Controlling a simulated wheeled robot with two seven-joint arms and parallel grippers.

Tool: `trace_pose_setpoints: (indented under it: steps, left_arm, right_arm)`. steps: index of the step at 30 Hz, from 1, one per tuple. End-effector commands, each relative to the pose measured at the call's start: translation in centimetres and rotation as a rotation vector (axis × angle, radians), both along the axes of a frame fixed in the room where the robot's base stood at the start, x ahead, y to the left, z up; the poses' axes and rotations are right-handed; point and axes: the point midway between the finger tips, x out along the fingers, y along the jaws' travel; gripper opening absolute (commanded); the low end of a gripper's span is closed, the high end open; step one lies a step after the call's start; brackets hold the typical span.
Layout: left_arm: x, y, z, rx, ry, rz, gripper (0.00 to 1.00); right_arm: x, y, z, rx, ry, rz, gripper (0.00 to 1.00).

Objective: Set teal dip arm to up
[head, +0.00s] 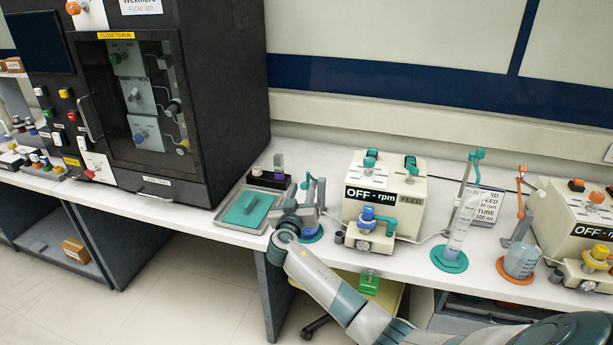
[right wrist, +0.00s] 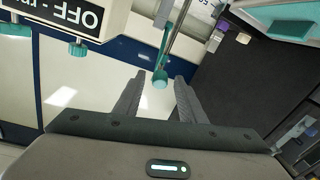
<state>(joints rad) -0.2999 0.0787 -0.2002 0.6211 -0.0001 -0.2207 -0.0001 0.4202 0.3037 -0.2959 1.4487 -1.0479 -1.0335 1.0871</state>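The teal dip arm (head: 308,180) is on the stand with a teal base (head: 311,236) and a small beaker of blue liquid (head: 309,217), left of the teal pump (head: 384,195). My right gripper (head: 316,186) is at this stand and covers part of it, so the arm's exact tilt is hard to tell. In the right wrist view the teal knob of the dip arm (right wrist: 160,78) lies between the spread fingertips of my right gripper (right wrist: 156,80). The fingers are open, with gaps beside the knob. My left gripper is not in view.
A tray with a teal plate (head: 247,210) lies close left of the stand. A black cabinet (head: 230,100) stands behind left. A cylinder stand with a teal base (head: 450,259) and an orange-based beaker stand (head: 517,272) are to the right.

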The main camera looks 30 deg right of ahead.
Motion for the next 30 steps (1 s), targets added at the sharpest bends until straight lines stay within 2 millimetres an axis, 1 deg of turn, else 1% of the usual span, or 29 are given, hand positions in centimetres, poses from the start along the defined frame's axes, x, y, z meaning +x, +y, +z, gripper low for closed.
trace_pose_setpoints:
  steps: [1,6,12,18,26,27,29,30]
  left_arm:
    - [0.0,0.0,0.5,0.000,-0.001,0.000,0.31]
    - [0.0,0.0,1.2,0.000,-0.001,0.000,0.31]
    - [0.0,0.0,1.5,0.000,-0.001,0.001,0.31]
    - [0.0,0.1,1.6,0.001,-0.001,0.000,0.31]
    - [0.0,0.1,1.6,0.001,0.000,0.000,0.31]
    - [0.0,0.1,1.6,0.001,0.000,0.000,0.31]
    - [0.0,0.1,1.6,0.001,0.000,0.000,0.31]
    - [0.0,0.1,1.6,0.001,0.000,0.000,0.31]
  right_arm:
    - [0.6,-0.7,0.3,-0.004,0.002,-0.001,0.37]
    - [2.4,-2.4,0.3,-0.002,0.000,-0.002,0.37]
    - [3.7,-3.6,0.1,-0.002,0.001,0.000,0.37]
    - [4.2,-4.2,0.0,0.000,0.000,0.000,0.37]
    - [4.3,-4.2,0.0,0.000,0.000,0.000,0.37]
    - [4.3,-4.2,0.0,0.000,0.000,0.000,0.32]
    - [4.3,-4.2,0.0,0.000,0.000,0.000,0.18]
    - [4.2,-4.2,0.0,0.000,0.000,0.000,0.08]
